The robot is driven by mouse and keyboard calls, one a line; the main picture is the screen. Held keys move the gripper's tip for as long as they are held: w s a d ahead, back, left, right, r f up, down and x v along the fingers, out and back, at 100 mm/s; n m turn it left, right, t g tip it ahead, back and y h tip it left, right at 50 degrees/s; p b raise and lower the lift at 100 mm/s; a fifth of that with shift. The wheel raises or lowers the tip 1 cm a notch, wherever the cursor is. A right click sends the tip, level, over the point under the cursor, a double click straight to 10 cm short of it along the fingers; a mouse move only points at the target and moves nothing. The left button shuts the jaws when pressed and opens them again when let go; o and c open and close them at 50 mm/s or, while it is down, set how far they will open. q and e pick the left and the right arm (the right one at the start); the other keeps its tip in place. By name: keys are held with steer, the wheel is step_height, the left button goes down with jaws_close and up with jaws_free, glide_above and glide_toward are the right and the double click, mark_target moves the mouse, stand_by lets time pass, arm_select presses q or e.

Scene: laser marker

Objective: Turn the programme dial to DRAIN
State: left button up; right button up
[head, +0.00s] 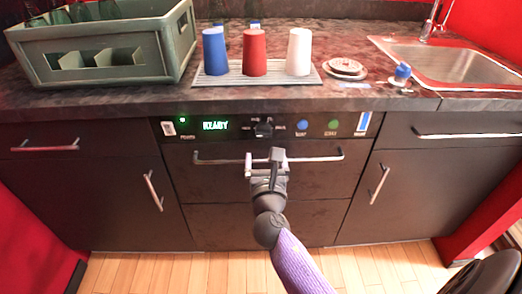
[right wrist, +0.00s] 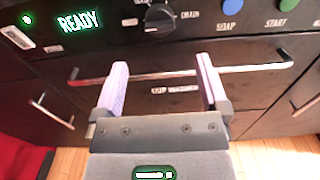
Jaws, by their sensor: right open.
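The programme dial (head: 263,129) is a dark round knob in the middle of the black control panel below the counter. In the right wrist view the dial (right wrist: 159,18) is near the top edge, with a DRAIN label to its right. Which label it points to is too small to tell. My right gripper (head: 264,157) is in front of the appliance, just below the dial. In the right wrist view its two pale purple fingers (right wrist: 161,65) are apart with nothing between them, over the door handle in the picture. My left gripper is out of view.
The green display (head: 215,126) reads READY. A blue SOAP button (head: 302,125) and a green START button (head: 333,125) are right of the dial. A metal bar handle (head: 318,156) spans the door below. Blue, red and white cups stand on a rack (head: 222,80) above.

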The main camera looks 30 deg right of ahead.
mark_target(264, 134)
steer(key=b+x, duration=0.2)
steer(key=x, duration=0.6)
steer(key=shift+w+b, duration=0.25)
steer(key=shift+b, duration=0.1)
steer(key=shift+w+d, duration=0.3)
steer(key=shift+w, duration=0.05)
steer(key=shift+r, duration=0.1)
steer(key=c, duration=0.8)
jaws_close()
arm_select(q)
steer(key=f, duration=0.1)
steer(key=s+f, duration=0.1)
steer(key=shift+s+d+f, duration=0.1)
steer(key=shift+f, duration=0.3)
